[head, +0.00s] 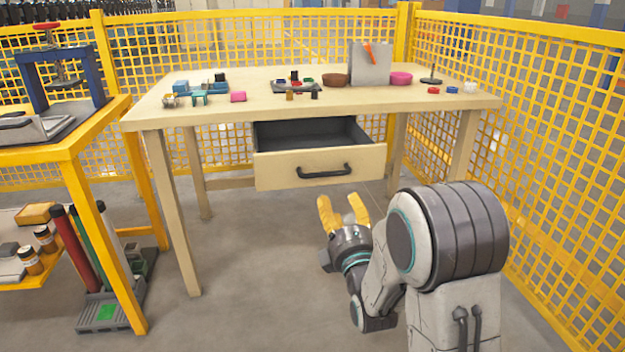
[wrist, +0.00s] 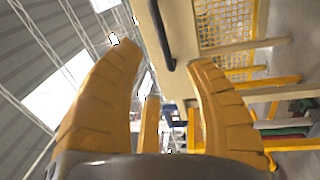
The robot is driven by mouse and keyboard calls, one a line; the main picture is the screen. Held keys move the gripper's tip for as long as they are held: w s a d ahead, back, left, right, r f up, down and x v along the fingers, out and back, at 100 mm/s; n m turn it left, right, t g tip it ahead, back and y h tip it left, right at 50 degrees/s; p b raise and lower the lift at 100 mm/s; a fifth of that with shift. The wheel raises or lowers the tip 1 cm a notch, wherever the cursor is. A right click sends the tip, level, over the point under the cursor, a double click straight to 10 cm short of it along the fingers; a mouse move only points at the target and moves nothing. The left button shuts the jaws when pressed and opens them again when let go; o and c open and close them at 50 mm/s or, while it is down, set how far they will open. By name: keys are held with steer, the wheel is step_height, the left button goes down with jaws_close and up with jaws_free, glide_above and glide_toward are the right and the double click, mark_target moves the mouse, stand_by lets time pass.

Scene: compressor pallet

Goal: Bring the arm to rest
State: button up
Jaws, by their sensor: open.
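My gripper (head: 343,208) is open and empty, its two yellow fingers pointing up in the head view. It is in front of and below the open drawer (head: 275,170) of the wooden table (head: 160,112). The drawer's black handle (head: 325,171) is above the fingertips and apart from them. In the wrist view both fingers (wrist: 165,55) are spread wide, with the handle (wrist: 160,35) showing beyond the gap between them. My arm is bent at the right of the head view.
Small parts, a brown bowl (head: 335,80), a pink bowl (head: 401,78) and a grey board (head: 370,65) stand on the table. A yellow workbench (head: 75,145) is at the left. Yellow mesh fencing (head: 560,150) runs behind and along the right. The floor ahead is clear.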

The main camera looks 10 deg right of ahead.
steer(key=s+r+m+g+p, duration=0.4)
steer(key=r+p, duration=0.4)
steer(key=p, duration=0.2)
steer(key=s+r+m+g+p, duration=0.3)
steer(key=r+m+p, duration=0.1)
steer(key=r+p, duration=0.55)
steer(key=s+r+m+g+p, duration=0.4)
steer(key=s+r+p, duration=0.4)
steer(key=s+p, duration=0.3)
steer(key=s+r+m+g+p, duration=0.5)
steer(key=s+r+p, duration=0.4)
steer(key=s, duration=0.5)
steer(key=shift+s+m+g+p, duration=0.3)
steer(key=shift+m+p, duration=0.1)
steer(key=shift+p, duration=0.55)
